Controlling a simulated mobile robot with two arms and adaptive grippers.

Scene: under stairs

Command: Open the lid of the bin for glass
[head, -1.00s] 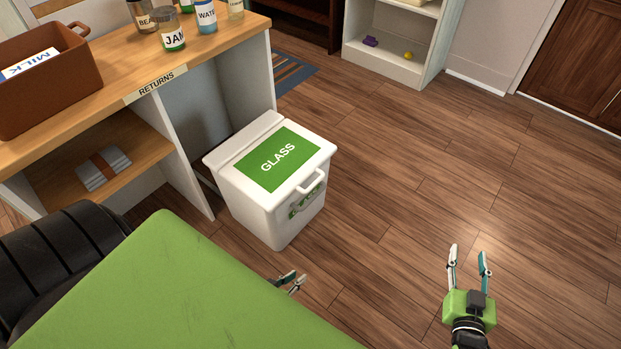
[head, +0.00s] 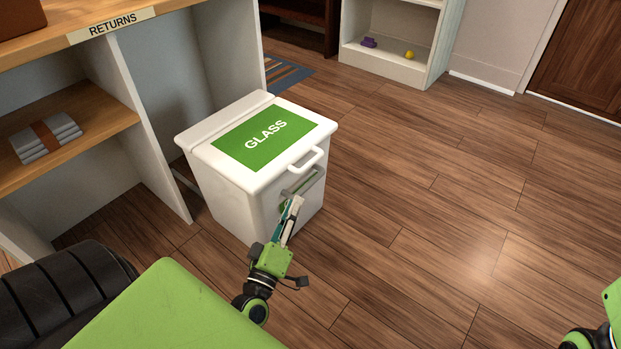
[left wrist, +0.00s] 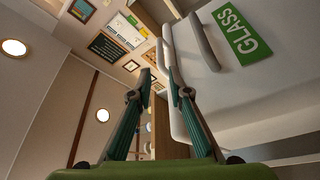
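The glass bin (head: 235,190) is a white box with a green "GLASS" label on its lid (head: 205,155). The lid lies shut. A white handle (head: 313,153) sticks out from its front edge. My left gripper (head: 297,200) is in front of the bin, just below the handle, its fingers pointing up and partly hiding the bin's front. In the left wrist view its two fingers (left wrist: 159,75) stand apart with nothing between them; the handle (left wrist: 204,41) and lid are to their right. Contact with the bin cannot be told. Only part of my right arm shows at the lower right; its fingers are out of frame.
A wooden counter marked "RETURNS" (head: 165,5) stands left of the bin, with folded cloths (head: 45,138) on its lower shelf. A white shelf unit (head: 385,68) stands at the back. The wooden floor (head: 450,190) right of the bin is clear.

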